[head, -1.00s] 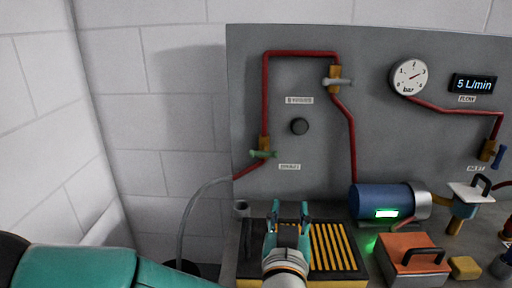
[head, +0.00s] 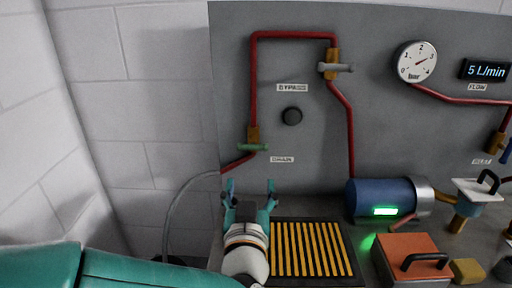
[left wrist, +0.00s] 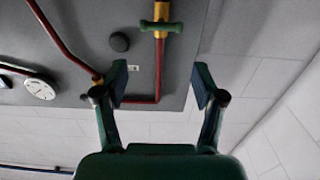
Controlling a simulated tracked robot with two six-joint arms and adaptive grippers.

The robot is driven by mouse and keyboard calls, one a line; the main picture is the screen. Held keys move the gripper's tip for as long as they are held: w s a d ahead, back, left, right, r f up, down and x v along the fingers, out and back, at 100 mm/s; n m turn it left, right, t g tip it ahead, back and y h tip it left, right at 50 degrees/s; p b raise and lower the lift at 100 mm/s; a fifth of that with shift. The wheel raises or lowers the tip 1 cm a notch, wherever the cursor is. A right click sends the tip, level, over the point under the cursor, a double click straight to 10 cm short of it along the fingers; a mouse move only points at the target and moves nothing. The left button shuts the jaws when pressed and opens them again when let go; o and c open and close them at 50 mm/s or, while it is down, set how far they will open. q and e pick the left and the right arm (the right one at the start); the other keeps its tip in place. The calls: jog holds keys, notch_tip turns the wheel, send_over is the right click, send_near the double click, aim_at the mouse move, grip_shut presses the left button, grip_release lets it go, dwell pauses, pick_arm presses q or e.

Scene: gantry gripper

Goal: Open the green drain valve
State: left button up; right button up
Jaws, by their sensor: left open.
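The green drain valve handle (head: 253,147) sits on a brass body on the grey panel, above the DRAIN label (head: 282,159). The handle lies level, crosswise to the upright red pipe above it. My left gripper (head: 250,188) is open and empty, just below the handle in the head view and apart from it. In the left wrist view the green handle (left wrist: 161,27) shows beyond and above the open fingers (left wrist: 160,82), roughly centred between them. My right gripper is not in view.
A grey-handled bypass valve (head: 336,68) and black knob (head: 292,116) are on the panel. A yellow-slatted grate (head: 312,250), blue pump (head: 380,199) and orange box (head: 408,255) stand on the bench. A grey hose (head: 175,205) hangs at left.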

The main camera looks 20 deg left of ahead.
aim_at(253, 149)
pick_arm(q)
jog(key=o, duration=0.4)
jog(key=shift+w+a, duration=0.15)
jog(key=shift+w, duration=0.3)
jog(key=p+x, duration=0.2)
jog(key=x, duration=1.3)
jog(key=shift+w+a, duration=0.15)
jog(key=shift+w, duration=0.25)
